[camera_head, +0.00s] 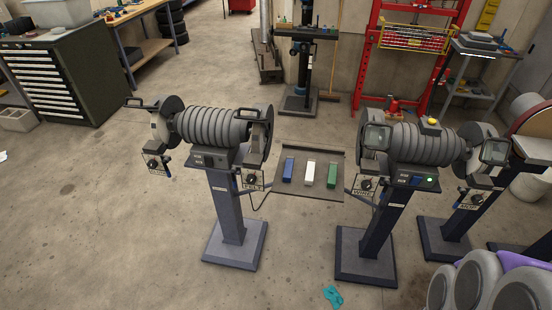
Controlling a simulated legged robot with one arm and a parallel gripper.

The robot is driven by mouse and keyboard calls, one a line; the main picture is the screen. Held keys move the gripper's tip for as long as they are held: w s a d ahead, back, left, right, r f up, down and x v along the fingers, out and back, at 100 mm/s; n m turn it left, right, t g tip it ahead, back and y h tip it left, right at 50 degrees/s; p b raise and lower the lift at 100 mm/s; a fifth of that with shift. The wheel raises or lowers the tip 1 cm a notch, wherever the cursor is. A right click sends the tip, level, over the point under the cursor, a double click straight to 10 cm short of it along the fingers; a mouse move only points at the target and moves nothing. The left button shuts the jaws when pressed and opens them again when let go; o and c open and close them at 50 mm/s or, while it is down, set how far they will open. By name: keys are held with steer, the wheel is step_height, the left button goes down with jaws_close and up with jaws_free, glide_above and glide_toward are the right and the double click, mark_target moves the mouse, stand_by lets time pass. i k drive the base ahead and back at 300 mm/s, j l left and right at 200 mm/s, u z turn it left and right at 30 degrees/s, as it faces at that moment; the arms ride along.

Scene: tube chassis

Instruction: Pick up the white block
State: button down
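The white block (310,173) lies on a dark tray (322,193) held between two bench grinders. It is the middle one of three blocks in a row. A blue block (288,169) lies to its left and a green block (332,174) to its right, with small gaps between them. The white block is fully visible, with nothing on top of it.
The left grinder (212,125) and right grinder (424,143) stand on pedestals on both sides of the tray. A teal item (333,297) lies on the floor in front. A drill press (300,60) and red frame (372,50) stand behind. Floor at front left is clear.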

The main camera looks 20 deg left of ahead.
mark_target(309, 176)
steer(key=u, duration=0.75)
steer(key=z, duration=1.25)
steer(key=u, duration=1.25)
steer(key=i+l, duration=0.25)
steer(key=l, duration=0.2)
steer(key=i+l+z, duration=0.15)
steer(key=l, duration=0.35)
steer(key=i+l, duration=0.35)
steer(key=l+z, duration=0.05)
steer(key=l, duration=0.05)
